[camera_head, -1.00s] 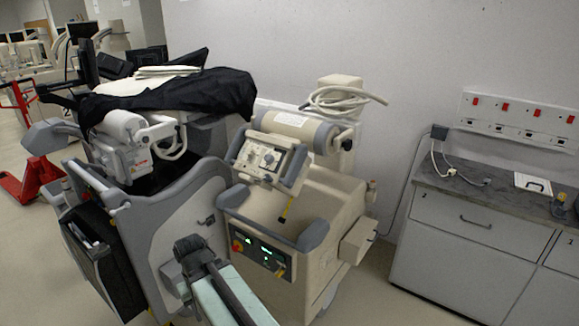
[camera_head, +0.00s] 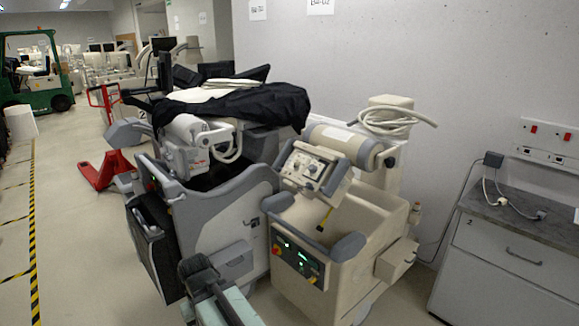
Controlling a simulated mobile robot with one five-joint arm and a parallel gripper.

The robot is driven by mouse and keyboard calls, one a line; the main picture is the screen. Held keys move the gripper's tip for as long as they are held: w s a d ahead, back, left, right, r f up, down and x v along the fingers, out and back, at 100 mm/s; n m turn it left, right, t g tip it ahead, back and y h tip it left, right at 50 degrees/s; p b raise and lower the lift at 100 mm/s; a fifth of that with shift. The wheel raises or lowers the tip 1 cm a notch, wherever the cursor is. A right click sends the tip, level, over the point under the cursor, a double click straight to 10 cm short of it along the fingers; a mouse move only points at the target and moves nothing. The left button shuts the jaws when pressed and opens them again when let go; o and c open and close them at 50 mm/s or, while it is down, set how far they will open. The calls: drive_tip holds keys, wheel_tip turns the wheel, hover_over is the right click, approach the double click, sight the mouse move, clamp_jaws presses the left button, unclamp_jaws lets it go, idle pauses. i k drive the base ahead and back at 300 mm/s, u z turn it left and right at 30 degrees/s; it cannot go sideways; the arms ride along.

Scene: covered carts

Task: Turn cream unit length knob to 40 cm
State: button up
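The cream unit (camera_head: 350,240) stands in the middle right of the head view, against the wall. Its tilted control panel (camera_head: 314,170) carries several small knobs and dials, too small to read. A lower front panel (camera_head: 297,257) shows green lit displays and a red button. I cannot tell which knob sets length or where it points. My arm reaches in from the bottom edge, and its dark end (camera_head: 199,278) is in front of and left of the cream unit, apart from the panels. Whether its fingers are open or shut does not show.
A grey cart (camera_head: 207,225) with a black cloth (camera_head: 240,103) over it stands close to the cream unit's left. A grey cabinet (camera_head: 507,265) is at the right. A red pallet jack (camera_head: 104,170) and open floor lie at the left.

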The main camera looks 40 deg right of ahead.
sight(312, 168)
drive_tip(key=u, duration=0.15)
drive_tip(key=i, duration=1)
drive_tip(key=u, duration=0.05)
